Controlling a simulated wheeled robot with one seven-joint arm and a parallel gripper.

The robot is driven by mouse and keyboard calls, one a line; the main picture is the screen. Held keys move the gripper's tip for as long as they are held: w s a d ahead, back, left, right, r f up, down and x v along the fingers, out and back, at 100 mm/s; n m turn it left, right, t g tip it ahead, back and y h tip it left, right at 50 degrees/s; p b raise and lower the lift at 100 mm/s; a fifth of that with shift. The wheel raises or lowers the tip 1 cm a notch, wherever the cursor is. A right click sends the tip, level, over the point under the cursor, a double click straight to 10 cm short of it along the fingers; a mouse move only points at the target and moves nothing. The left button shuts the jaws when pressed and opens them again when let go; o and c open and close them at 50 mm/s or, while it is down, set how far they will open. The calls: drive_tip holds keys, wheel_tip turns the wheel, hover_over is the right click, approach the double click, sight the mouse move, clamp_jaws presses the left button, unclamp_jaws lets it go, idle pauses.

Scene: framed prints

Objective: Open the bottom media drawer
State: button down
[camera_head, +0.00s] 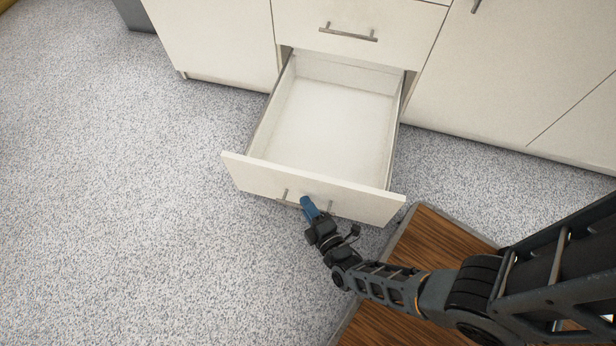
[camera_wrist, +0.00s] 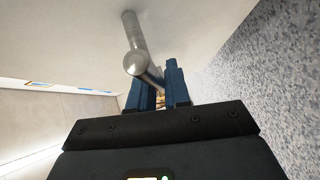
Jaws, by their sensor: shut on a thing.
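The bottom media drawer (camera_head: 330,115) is pulled far out of the white cabinet, and its inside is empty. Its white front panel (camera_head: 250,178) carries a metal bar handle (camera_head: 284,195). My gripper (camera_head: 306,203) is at the middle of that handle, with its blue fingers shut on the bar. In the wrist view the handle (camera_wrist: 131,38) runs between the blue fingers of my gripper (camera_wrist: 158,88). The fingers hide the middle of the handle in the head view.
A closed drawer with its own bar handle (camera_head: 348,34) is above. Closed white cabinet doors (camera_head: 520,75) stand on both sides. A brown wooden surface (camera_head: 430,245) lies at the lower right under my arm. The speckled floor (camera_head: 120,200) is clear at left.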

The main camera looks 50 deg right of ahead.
drive_tip(key=c, duration=1.5)
unclamp_jaws()
drive_tip(key=shift+o, duration=0.2)
drive_tip(key=shift+s, duration=0.1)
drive_tip(key=p+v, duration=0.1)
drive_tip(key=v, duration=0.6)
drive_tip(key=shift+s+a, duration=0.2)
drive_tip(key=shift+s, duration=0.1)
